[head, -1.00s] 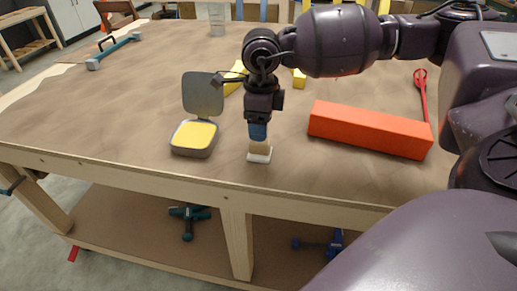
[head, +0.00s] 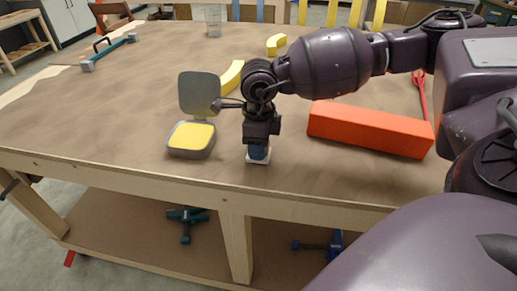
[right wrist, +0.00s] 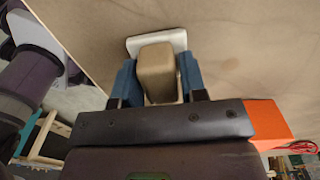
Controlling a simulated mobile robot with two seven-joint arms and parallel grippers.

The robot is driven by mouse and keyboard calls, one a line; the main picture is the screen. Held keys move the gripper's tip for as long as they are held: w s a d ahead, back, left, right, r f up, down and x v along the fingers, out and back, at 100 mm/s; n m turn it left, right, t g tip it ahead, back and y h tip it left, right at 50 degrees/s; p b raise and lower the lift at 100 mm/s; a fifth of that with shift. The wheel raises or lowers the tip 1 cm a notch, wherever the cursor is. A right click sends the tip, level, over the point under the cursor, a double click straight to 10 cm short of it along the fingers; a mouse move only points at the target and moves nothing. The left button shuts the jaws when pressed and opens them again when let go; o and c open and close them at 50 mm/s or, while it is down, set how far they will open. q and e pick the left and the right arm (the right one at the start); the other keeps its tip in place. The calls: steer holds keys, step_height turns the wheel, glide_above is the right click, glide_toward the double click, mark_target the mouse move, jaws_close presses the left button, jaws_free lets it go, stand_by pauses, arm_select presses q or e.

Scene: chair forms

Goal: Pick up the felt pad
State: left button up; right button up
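The felt pad (head: 258,160), a white base with a tan block on top, stands on the workbench close to its front edge. In the right wrist view its tan block (right wrist: 157,72) stands between my right gripper's two blue fingers, with the white base (right wrist: 158,42) beyond them. My right gripper (head: 258,153) points down over the pad, fingers on either side of the block. I cannot tell whether the fingers press on it or leave small gaps. In the head view the gripper hides most of the block. My left gripper is out of view.
An open grey tin with a yellow pad (head: 192,136) stands just left of my gripper. A long orange block (head: 368,129) lies to the right. Yellow pieces (head: 233,77) lie behind. The workbench's front edge (head: 140,172) is close to the pad.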

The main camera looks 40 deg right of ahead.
steer(key=c, duration=0.5)
steer(key=shift+r, duration=0.65)
steer(key=shift+r+p, duration=1.4)
steer(key=shift+r, duration=8)
steer(key=shift+o, duration=0.9)
steer(key=shift+c, duration=0.6)
